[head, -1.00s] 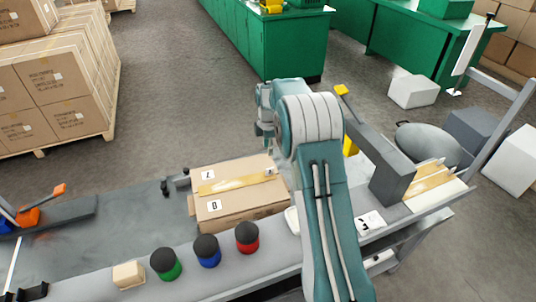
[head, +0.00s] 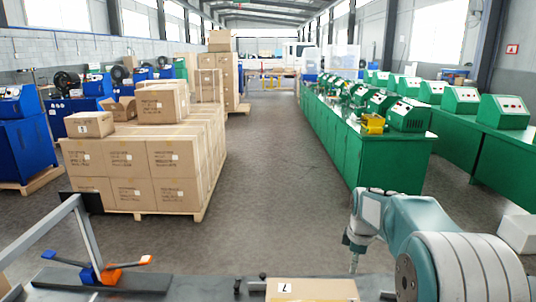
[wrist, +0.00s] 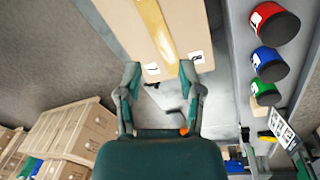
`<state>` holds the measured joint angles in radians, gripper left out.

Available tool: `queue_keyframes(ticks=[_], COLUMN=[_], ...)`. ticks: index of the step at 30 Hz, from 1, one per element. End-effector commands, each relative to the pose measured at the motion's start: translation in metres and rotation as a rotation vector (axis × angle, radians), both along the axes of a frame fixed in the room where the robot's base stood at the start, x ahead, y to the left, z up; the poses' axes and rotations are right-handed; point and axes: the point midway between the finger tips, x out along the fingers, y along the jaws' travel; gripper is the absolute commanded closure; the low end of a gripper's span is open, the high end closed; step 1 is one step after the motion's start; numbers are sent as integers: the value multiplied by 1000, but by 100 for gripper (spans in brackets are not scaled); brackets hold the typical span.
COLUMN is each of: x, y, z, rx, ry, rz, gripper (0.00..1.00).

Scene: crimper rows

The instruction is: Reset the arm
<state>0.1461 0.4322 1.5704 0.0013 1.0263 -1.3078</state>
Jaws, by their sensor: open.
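My arm shows at the lower right of the head view, bent, with my gripper (head: 353,266) hanging down just to the right of the cardboard box's far edge. In the wrist view my gripper (wrist: 159,75) has its two fingers spread apart with nothing between them. The cardboard box (wrist: 120,15), with a tape strip and two numbered labels, lies beyond the fingertips. In the head view only the box's top part (head: 318,290), with a label reading 7, shows at the bottom edge.
A bench (head: 190,288) runs along the bottom, with an orange-and-blue tool (head: 100,272) at left. Red (wrist: 275,24), blue (wrist: 269,63) and green (wrist: 265,92) black-topped cylinders stand beside the box. Stacked cartons (head: 150,160) and green counters (head: 375,155) flank an open aisle.

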Motion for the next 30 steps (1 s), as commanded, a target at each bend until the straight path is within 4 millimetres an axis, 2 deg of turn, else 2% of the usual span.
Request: queue_keyframes(ticks=[1, 6, 15, 21, 30], x=[-10, -41, -101, -145, -211], y=[5, 17, 37, 49, 64], z=[12, 43, 83, 101, 111], rx=[3, 18, 61, 101, 180], ry=[-15, -60, -137, -187, -257], rz=[-35, -161, -384, -529, -745], gripper=[51, 51, 51, 51, 51])
